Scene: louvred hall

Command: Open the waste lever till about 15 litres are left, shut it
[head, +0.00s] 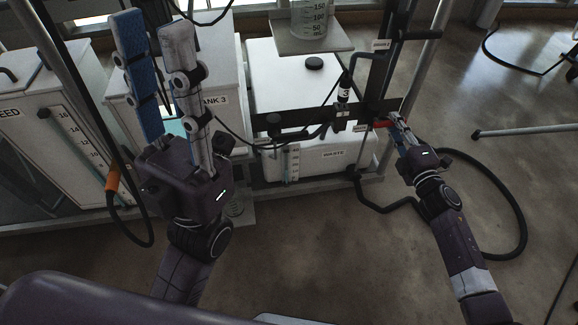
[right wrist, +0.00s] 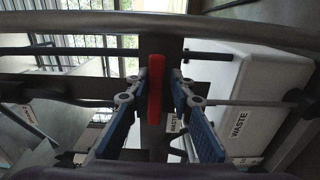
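The red waste lever (head: 383,124) sits on a dark upright by the white waste tank (head: 330,160). The tank has a "WASTE" label and a sight tube (head: 292,162) with a scale; its level is too small to read. My right gripper (head: 391,121) is at the lever. In the right wrist view the lever (right wrist: 155,88) stands between the blue fingers, with a narrow gap to the right finger, so the gripper looks open around it. My left gripper (head: 151,24) is open and empty, raised in front of the tanks at the left.
A feed tank (head: 50,125) with a sight tube stands at the far left; tank 3 (head: 222,75) is beside it. A measuring vessel (head: 312,20) stands on a shelf above. Black hoses run over the floor at right. The middle floor (head: 340,250) is clear.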

